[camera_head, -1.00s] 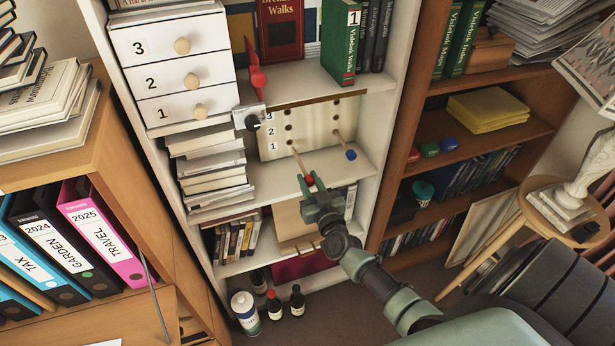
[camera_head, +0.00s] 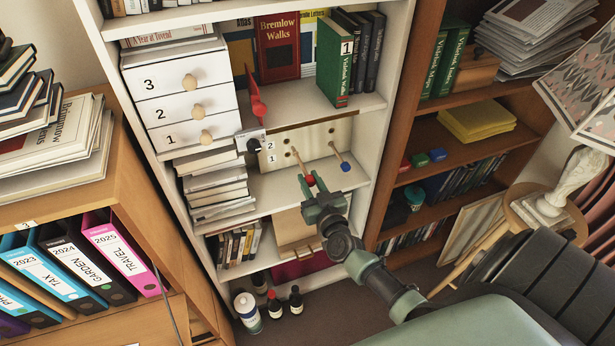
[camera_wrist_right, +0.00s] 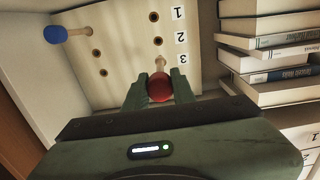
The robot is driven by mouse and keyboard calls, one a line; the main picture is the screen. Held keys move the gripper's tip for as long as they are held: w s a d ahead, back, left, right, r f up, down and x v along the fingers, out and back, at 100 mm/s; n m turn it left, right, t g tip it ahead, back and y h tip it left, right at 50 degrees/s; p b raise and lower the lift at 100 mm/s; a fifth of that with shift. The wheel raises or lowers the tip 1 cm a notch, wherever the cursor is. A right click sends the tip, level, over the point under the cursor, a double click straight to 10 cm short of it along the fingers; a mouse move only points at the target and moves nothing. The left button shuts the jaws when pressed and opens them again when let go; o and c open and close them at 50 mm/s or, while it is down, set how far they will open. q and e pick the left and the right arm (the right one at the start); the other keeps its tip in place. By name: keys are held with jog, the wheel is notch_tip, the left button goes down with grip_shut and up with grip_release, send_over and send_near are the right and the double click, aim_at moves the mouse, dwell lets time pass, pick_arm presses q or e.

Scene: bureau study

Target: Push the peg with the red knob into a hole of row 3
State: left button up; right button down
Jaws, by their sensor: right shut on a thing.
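The peg's red knob (camera_wrist_right: 160,87) is between the fingers of my right gripper (camera_wrist_right: 158,94), which is shut on it. It also shows in the head view (camera_head: 310,181). Its wooden shaft points at the pale hole board (camera_head: 313,140). In the wrist view, which shows the board upside down, the shaft's end covers the label-side hole of row 3, beside the label 3 (camera_wrist_right: 183,59). I cannot tell whether the tip touches the board. A second peg with a blue knob (camera_head: 345,166) sits in row 1, in the other column. My left gripper is not in view.
Stacked books (camera_head: 215,182) stand close beside the board on its label side. White drawers (camera_head: 180,85) are above left.

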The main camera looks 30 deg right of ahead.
aim_at(298, 157)
jog(key=r, duration=0.1)
jog(key=r+p, duration=0.1)
jog(key=r, duration=0.1)
jog(key=shift+s, duration=0.4)
jog(key=shift+w+d+f, duration=0.1)
jog(key=shift+w+f, duration=0.1)
jog(key=shift+w, duration=0.45)
jog(key=shift+b+x, duration=0.75)
jog(key=shift+x, duration=0.85)
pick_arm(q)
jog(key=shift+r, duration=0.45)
pick_arm(e)
jog(key=shift+w+d, duration=0.15)
jog(key=shift+w, duration=0.45)
pick_arm(q)
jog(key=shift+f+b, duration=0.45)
jog(key=shift+b, duration=0.15)
pick_arm(e)
jog(key=shift+x, duration=2.25)
jog(key=c, duration=1.1)
grip_release()
jog(key=shift+r, duration=0.1)
jog(key=shift+o, duration=0.3)
jog(key=o, duration=0.4)
